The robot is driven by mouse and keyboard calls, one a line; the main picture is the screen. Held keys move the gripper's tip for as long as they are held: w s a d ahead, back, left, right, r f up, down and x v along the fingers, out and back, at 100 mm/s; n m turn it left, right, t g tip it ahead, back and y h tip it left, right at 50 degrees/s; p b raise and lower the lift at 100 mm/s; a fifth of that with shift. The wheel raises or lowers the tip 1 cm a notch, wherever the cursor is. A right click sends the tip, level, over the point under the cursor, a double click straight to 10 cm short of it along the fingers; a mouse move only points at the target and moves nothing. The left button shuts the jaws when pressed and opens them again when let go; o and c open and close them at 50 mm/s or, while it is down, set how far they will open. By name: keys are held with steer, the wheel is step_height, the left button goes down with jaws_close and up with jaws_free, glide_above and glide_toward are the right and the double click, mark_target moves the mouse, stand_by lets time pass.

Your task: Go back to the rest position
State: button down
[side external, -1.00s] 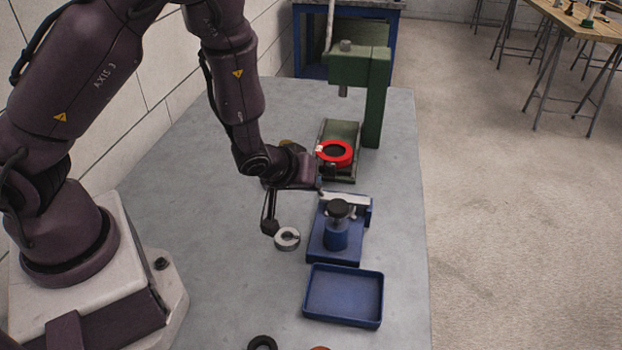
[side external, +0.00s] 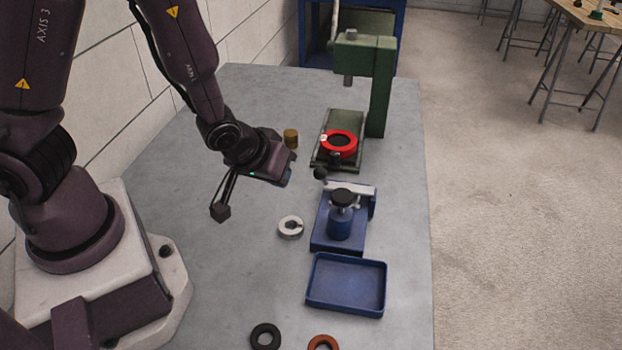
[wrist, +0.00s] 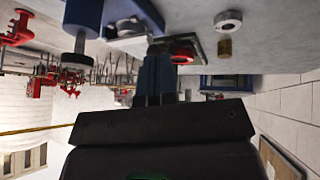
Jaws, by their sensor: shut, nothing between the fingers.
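My gripper (side external: 290,177) is raised over the grey table, left of the green press and the blue fixture in the side view. It is tilted, with nothing held. In the wrist view its dark blue fingers (wrist: 157,78) are together in front of the dark gripper body. No rest marker shows.
The green press (side external: 378,90) holds a red ring (side external: 339,143) on its bed. The blue fixture (side external: 325,232) has a black knob. A blue tray (side external: 346,285) looks empty. A silver ring (side external: 290,227), a brass cylinder (side external: 291,138), a black ring (side external: 265,336) and an orange-brown ring (side external: 323,343) lie around.

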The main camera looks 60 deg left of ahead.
steer(key=s+r+m, duration=0.2)
steer(key=s+r, duration=0.2)
steer(key=r, duration=0.3)
steer(key=s+r+m+h, duration=0.1)
steer(key=s+r+m, duration=0.1)
steer(key=r, duration=0.6)
steer(key=s+r+m+g, duration=0.1)
steer(key=s+r+m, duration=0.1)
steer(key=s+r, duration=0.3)
step_height(320, 180, up, 3)
steer(key=shift+s+a+r+h, duration=0.1)
steer(key=shift+s+a+h, duration=0.25)
steer(key=shift+a, duration=0.1)
